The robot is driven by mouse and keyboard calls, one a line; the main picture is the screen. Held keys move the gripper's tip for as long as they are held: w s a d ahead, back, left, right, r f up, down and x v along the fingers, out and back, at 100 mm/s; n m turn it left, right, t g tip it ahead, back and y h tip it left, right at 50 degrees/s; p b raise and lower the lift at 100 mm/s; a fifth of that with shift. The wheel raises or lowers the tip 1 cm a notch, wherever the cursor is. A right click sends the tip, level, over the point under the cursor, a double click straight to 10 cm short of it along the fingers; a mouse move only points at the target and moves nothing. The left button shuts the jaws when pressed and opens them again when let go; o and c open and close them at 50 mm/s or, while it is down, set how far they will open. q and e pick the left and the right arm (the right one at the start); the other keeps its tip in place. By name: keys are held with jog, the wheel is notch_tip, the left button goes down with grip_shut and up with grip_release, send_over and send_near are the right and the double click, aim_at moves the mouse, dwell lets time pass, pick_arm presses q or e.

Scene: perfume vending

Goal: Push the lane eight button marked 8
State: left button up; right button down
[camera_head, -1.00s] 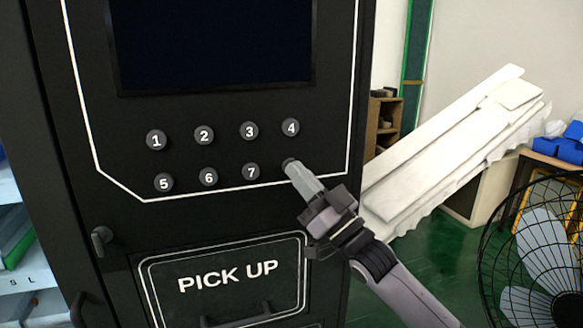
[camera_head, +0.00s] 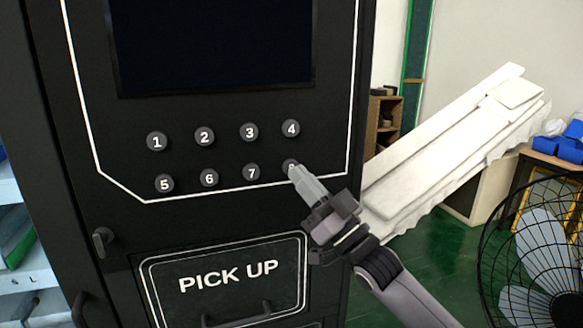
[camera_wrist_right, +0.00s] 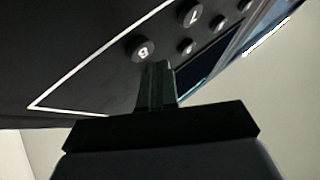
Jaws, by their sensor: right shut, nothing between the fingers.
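The black vending machine front (camera_head: 230,222) carries round dark buttons with white numbers in two rows. The button marked 8 (camera_head: 289,164) is at the right end of the lower row, partly hidden behind my right gripper (camera_head: 296,174). That gripper is shut and empty, its fingertips at the lower edge of button 8. In the right wrist view, button 8 (camera_wrist_right: 143,49) shows its number just beyond the fingertips. I cannot tell whether the tips touch it. My left gripper is not in view.
Button 7 (camera_head: 252,173) is just left of button 8, and button 4 (camera_head: 290,128) is above it. A dark screen (camera_head: 215,45) is higher up. The PICK UP hatch (camera_head: 228,280) is below. A black fan (camera_head: 540,255) stands at the right.

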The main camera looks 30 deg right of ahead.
jog(key=shift+s, duration=0.15)
jog(key=s, duration=0.2)
jog(key=s+a+p, duration=0.1)
jog(key=s, duration=0.1)
jog(key=shift+s+a, duration=0.1)
jog(key=shift+s, duration=0.2)
dwell(0.6)
